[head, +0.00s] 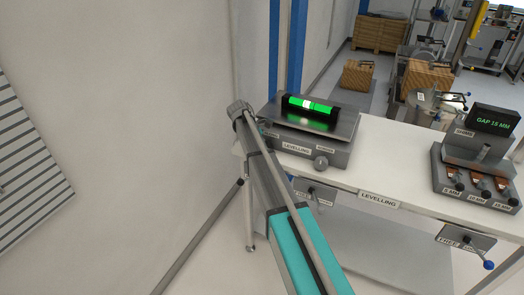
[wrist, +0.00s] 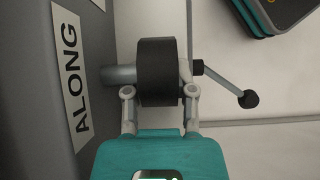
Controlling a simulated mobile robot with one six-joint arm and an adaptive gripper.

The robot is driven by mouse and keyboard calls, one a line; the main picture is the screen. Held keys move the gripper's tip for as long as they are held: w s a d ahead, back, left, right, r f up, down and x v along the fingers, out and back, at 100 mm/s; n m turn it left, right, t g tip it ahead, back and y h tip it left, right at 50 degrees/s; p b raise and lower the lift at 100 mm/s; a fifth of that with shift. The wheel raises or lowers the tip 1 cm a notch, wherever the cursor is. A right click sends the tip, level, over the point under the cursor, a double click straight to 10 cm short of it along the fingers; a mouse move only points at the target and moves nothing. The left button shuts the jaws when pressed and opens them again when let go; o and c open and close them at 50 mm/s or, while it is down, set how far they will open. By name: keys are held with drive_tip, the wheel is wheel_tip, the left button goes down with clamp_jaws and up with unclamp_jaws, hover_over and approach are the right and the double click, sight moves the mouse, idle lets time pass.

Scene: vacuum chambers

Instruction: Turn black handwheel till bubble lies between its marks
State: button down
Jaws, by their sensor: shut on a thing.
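The black handwheel (wrist: 157,62) sits on a grey shaft beside the label ALONG (wrist: 70,80) in the wrist view. My gripper (wrist: 158,88) is shut on it, one finger at each side of the rim. In the head view my gripper (head: 240,112) is at the left end of the grey levelling block (head: 300,145), and the handwheel is hidden there. The green vial (head: 322,107) lies in a black holder on the block's plate. A whitish bubble (head: 306,103) shows a little left of the vial's middle. The marks are too small to tell its place between them.
A grey knob (head: 320,162) is on the block's front. A lever with a black ball (wrist: 248,98) sticks out right of the handwheel. A gap gauge unit (head: 480,155) stands at the bench's right. The bench top (head: 385,150) between is clear. A wall is at left.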

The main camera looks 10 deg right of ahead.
drive_tip(key=shift+c, duration=2.2)
unclamp_jaws()
drive_tip(key=shift+w+d, duration=0.1)
drive_tip(key=shift+w, duration=0.1)
drive_tip(key=shift+s, duration=0.1)
